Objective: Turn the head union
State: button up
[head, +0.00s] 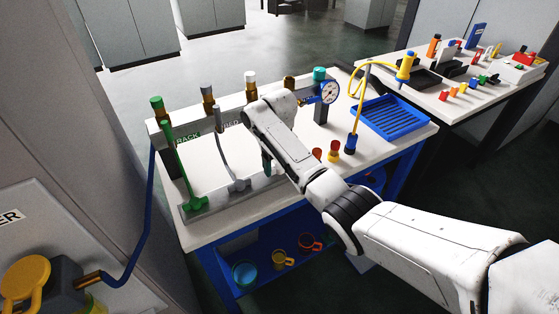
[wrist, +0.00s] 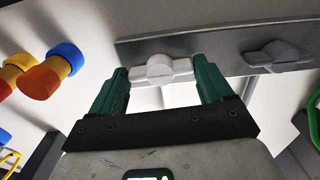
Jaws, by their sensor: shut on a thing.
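A white winged union (wrist: 162,68) sits on the grey metal rail (wrist: 215,42). My gripper (wrist: 163,82) is around it in the wrist view, with a teal finger at each end of its wings, shut on it. In the head view my arm hides this union, and only a bit of my teal gripper (head: 267,164) shows. A grey union (wrist: 280,57), also seen in the head view (head: 239,185), is beside it on the rail. A green union (head: 195,204) with a green hose is at the rail's left end. The label behind my arm cannot be read.
Red and yellow-red knobs (head: 334,154) stand on the white bench right of my gripper. A pressure gauge (head: 329,92), a yellow hose (head: 358,85) and a blue tray (head: 390,117) are farther right. Mugs (head: 283,258) sit on the lower shelf. A blue pipe (head: 146,210) runs at left.

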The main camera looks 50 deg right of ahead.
dwell(0.3)
jog(key=o, duration=1)
jog(key=shift+c, duration=0.2)
jog(key=shift+r, duration=0.15)
notch_tip(320, 180, up, 11)
jog(key=shift+f+p, duration=0.2)
jog(key=shift+p, duration=0.1)
